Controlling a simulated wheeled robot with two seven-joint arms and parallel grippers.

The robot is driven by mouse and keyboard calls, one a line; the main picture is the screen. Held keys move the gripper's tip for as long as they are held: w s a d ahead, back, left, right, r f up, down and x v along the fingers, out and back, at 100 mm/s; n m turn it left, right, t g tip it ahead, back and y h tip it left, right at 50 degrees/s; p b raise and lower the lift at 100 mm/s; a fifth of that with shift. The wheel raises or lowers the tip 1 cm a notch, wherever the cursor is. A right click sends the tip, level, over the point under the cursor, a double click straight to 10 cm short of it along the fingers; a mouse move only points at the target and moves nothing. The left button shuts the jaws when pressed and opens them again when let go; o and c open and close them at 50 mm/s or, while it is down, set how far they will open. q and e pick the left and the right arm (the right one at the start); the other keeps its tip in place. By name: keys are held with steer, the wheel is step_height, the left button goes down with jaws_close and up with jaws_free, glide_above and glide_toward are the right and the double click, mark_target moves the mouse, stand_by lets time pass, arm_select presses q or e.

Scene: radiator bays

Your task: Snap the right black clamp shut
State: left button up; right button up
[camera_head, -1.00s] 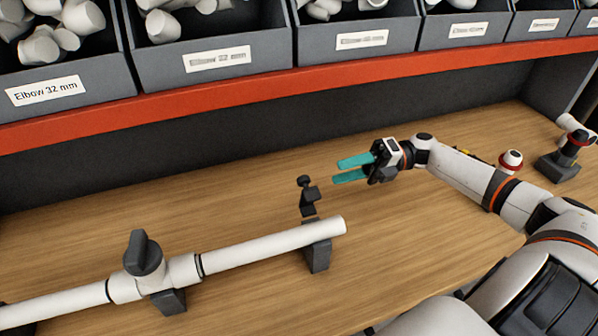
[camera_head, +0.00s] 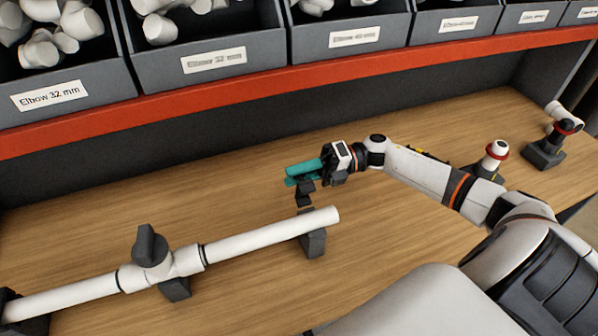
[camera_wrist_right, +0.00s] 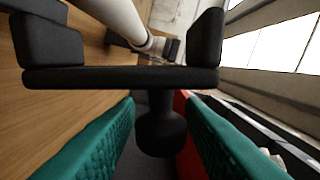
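The right black clamp (camera_head: 314,242) stands on the bench under the right end of the white pipe (camera_head: 270,235). Its black hinged top (camera_head: 304,195) is swung up behind the pipe, so the clamp is open. My right gripper (camera_head: 289,176) is at this raised top, its teal fingers partly covering it. In the right wrist view the clamp's black bar (camera_wrist_right: 120,77) crosses in front of the fingers. Its round knob (camera_wrist_right: 160,132) lies between the two fingers, which are apart, with gaps visible on both sides. My left gripper is not in view.
A black-handled valve (camera_head: 150,250) sits in the pipe, over another black support (camera_head: 175,289). Grey bins of white elbows stand above the red shelf edge (camera_head: 250,82). Red-ringed fittings (camera_head: 495,154) are at the right.

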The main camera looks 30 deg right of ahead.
mark_target(307, 190)
jaws_close()
steer(key=shift+s, duration=0.1)
steer(key=shift+s+a+n+b, duration=0.15)
steer(key=shift+s+n+b, duration=0.4)
steer(key=shift+n+b, duration=0.55)
steer(key=s+n+b, duration=0.1)
steer(key=n+b, duration=0.1)
steer(key=b, duration=0.1)
steer(key=s+a+n+b, duration=0.1)
steer(key=s+n+b, duration=0.1)
steer(key=n+b, duration=0.1)
steer(key=shift+s, duration=0.2)
steer(key=s+n+b, duration=0.1)
steer(key=n+b, duration=0.1)
steer(key=b, duration=0.1)
steer(key=s+n+b, duration=0.1)
steer(key=n+b, duration=0.1)
steer(key=b, duration=0.1)
steer(key=s+f+n+b, duration=0.1)
steer(key=b, duration=0.3)
steer(key=shift+s+a+n, duration=0.15)
steer(key=shift+a+n, duration=0.15)
steer(key=shift+n, duration=0.1)
steer(key=shift+s+n+b, duration=0.2)
steer(key=shift+n+b, duration=0.2)
steer(key=shift+b, duration=0.25)
